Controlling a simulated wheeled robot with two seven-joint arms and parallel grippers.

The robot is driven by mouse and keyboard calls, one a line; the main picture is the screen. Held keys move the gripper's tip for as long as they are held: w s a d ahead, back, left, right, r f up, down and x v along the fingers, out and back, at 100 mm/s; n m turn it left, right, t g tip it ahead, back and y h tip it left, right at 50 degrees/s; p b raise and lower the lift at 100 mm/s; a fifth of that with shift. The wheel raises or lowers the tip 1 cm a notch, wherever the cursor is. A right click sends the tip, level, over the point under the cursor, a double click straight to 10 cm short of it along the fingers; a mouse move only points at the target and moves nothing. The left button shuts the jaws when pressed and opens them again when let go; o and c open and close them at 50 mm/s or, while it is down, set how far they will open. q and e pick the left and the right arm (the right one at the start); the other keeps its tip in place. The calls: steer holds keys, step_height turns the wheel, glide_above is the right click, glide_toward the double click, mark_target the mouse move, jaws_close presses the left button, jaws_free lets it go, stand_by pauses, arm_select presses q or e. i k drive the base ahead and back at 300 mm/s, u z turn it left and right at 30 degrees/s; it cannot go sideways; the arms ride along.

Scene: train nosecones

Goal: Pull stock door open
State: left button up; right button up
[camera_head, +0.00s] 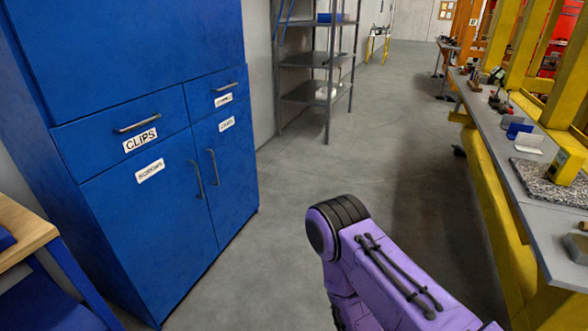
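A blue cabinet (145,70) stands at the left of the head view. Its lower left door (150,235) and narrower lower right door (232,165) look shut. Each has a dark vertical handle, the left one (197,180) and the right one (213,167), side by side near the seam. White labels sit at the top of the left door (150,170) and the right door (226,123); their words are too small to read surely. A purple link of my arm shows at the bottom middle, apart from the cabinet. Neither gripper is in view.
Shut drawers, one labelled CLIPS (122,128), sit above the doors. A wooden-topped table (22,228) is at the lower left. A grey shelf rack (312,65) stands beyond the cabinet. A long workbench (535,190) with yellow frames runs along the right. The floor (290,180) between is clear.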

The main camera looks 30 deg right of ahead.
mark_target(223, 140)
steer(key=z, duration=0.8)
steer(key=i, duration=2.05)
steer(key=z, duration=0.2)
